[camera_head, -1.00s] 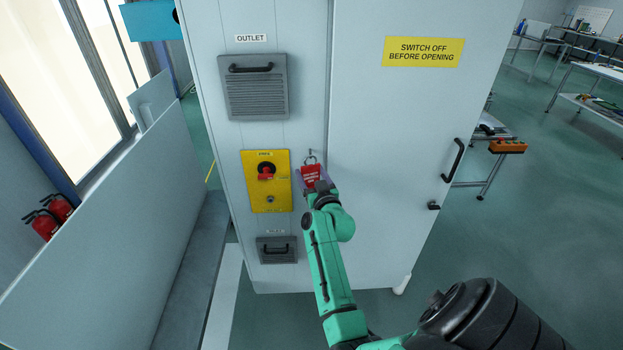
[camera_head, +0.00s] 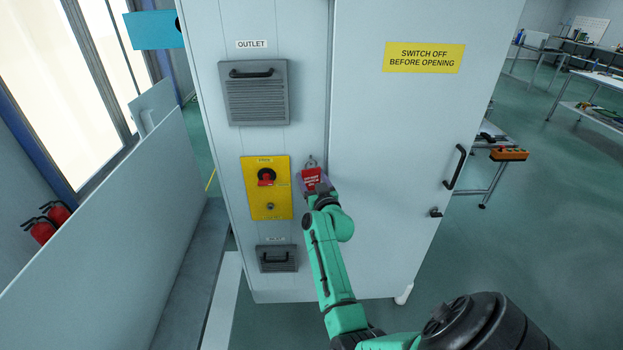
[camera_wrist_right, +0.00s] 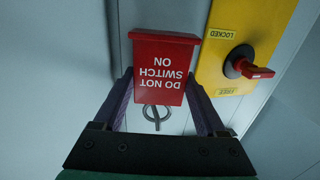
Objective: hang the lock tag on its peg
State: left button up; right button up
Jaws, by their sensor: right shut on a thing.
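The red lock tag (camera_head: 312,179) has a metal ring at its top and is in front of the cabinet, just right of the yellow switch plate. My right gripper (camera_head: 314,188) is shut on it. In the right wrist view, the tag (camera_wrist_right: 165,68) reads "DO NOT SWITCH ON" upside down between the two fingers of the gripper (camera_wrist_right: 160,88). Its ring (camera_wrist_right: 154,117) shows near the cabinet face. The peg (camera_head: 311,157) is a small point at the ring's top in the head view. I cannot tell whether the ring is around it. My left gripper is not in view.
The yellow switch plate (camera_head: 257,204) with a red handle is close left of the tag. A vented outlet cover (camera_head: 257,104) is above and a small handled cover (camera_head: 277,259) below. The door handle (camera_head: 456,167) stands out at right. A low grey wall (camera_head: 110,220) runs along the left.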

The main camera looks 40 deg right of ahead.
jog(key=o, duration=1.3)
jog(key=shift+s+a, duration=0.1)
jog(key=shift+s, duration=0.2)
jog(key=p+v, duration=0.1)
jog(key=v, duration=1.3)
